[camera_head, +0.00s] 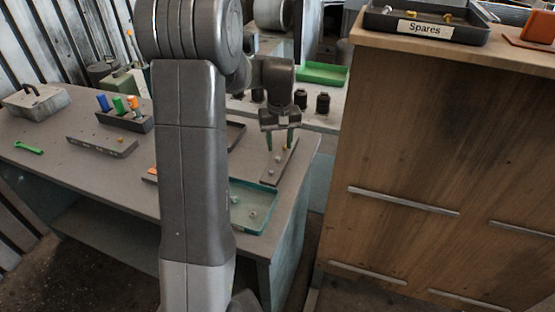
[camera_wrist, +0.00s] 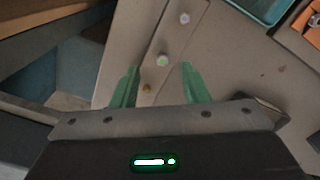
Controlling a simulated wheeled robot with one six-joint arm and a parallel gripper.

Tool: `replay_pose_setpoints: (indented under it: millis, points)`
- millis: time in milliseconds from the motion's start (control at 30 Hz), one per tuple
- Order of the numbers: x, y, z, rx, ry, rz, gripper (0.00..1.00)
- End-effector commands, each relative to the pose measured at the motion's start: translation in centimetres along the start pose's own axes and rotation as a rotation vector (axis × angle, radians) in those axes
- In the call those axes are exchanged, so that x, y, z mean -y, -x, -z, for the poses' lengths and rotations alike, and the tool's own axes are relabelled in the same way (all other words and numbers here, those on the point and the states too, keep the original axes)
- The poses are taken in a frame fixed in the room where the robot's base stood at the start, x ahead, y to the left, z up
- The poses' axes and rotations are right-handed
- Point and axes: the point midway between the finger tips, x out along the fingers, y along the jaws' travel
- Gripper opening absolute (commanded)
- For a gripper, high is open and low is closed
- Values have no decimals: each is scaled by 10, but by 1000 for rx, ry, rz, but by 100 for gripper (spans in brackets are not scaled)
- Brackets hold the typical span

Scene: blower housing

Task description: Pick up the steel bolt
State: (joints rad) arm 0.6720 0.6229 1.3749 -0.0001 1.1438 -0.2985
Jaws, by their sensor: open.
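A dark strip (camera_head: 281,168) lies near the right end of the grey workbench. In the wrist view the strip (camera_wrist: 172,38) carries two silver-grey bolt heads and a brass-coloured one. One silver head, likely the steel bolt (camera_wrist: 162,60), appears between my fingertips; the other silver head (camera_wrist: 184,18) is farther up the strip. The brass-coloured head (camera_wrist: 147,88) is nearer my gripper body. My gripper (camera_head: 280,147) points down over the strip, with its green fingers apart and nothing held. It also shows in the wrist view (camera_wrist: 160,68). I cannot tell the exact height above the bolt.
A teal tray (camera_head: 265,188) with small parts sits beside the strip. A wooden cabinet (camera_head: 440,150) bearing a "Spares" tray (camera_head: 470,32) stands to the right. Dark cylinders (camera_head: 322,103) and a green tray (camera_head: 322,73) stand on a surface behind.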

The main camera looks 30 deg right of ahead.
Motion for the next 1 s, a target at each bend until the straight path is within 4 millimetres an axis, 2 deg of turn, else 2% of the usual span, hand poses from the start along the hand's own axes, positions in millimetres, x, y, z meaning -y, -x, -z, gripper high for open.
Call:
replay_pose_setpoints:
  millis: [333,633,667,833,1000]
  points:
    - [7,-44,9,2,0,1,41]
    - [6,-51,10,0,0,0,41]
    - [6,-51,10,0,0,0,39]
    - [6,-51,9,0,0,0,6]
    - [6,-51,10,0,0,0,4]
